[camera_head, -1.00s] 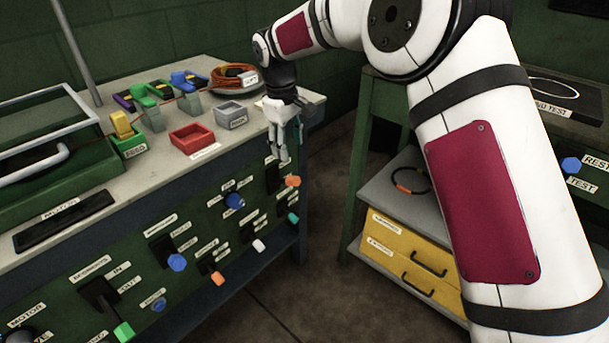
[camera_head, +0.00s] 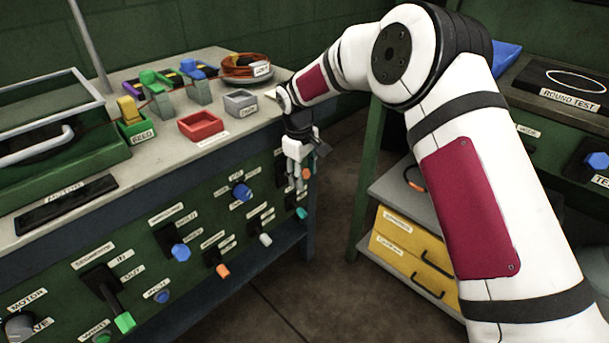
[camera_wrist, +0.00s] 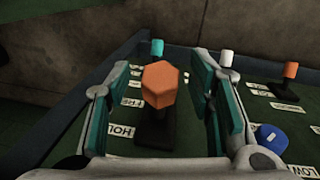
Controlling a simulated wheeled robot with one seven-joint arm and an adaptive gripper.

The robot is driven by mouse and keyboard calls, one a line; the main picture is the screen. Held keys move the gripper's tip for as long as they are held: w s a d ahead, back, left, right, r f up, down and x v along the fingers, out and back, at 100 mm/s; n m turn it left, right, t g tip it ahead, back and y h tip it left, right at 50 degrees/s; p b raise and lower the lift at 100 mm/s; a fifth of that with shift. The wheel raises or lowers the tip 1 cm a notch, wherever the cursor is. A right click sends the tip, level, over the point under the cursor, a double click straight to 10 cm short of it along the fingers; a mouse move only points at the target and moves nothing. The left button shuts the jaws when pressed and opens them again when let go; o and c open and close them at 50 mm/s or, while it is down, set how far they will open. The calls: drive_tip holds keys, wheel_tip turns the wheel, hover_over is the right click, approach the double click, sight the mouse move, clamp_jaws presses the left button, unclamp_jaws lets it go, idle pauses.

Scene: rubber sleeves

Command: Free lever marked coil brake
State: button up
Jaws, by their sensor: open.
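My gripper (camera_head: 299,186) hangs at the right end of the bench's green front panel, pointing down, with its fingers apart. In the wrist view my gripper (camera_wrist: 165,90) is open, and an orange-knobbed lever (camera_wrist: 160,85) stands between its two teal-padded fingers, with no clear contact. A label reading something like HOLD lies beside that lever's dark base. In the head view the orange knob (camera_head: 307,173) shows just beside the fingers, its base hidden behind them. I cannot read a coil brake label in either view.
Nearby on the panel are a teal-knobbed lever (camera_head: 301,213), a white-knobbed lever (camera_head: 265,239), another orange-knobbed lever (camera_head: 222,271) and a blue knob (camera_wrist: 271,138) close to the right finger. A red tray (camera_head: 201,126) sits on the bench top. Yellow drawers (camera_head: 412,251) stand right of a floor gap.

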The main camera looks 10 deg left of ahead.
drive_tip(key=shift+f, duration=0.15)
clamp_jaws()
